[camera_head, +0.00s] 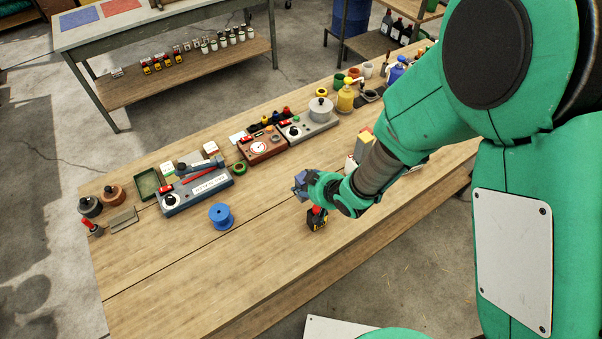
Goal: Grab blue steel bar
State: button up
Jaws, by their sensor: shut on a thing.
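My gripper (308,184) is at the end of my green arm, over the middle of the wooden workbench. It is shut on a small blue-grey block at its tip, which looks like the blue steel bar (299,181). My gripper hides part of the bar. From this one view I cannot tell whether the bar touches the bench or is raised above it.
A blue spool (221,217) is to the left. A blue-grey box (195,192) and a brown box (262,147) line the far side. The bench (190,285) is clear at front left.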

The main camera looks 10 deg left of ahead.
jog(key=shift+s+d+r, duration=0.1)
jog(key=shift+s+d, duration=0.2)
jog(key=shift+s, duration=0.2)
jog(key=shift+s+d, duration=0.3)
jog(key=shift+s, duration=0.2)
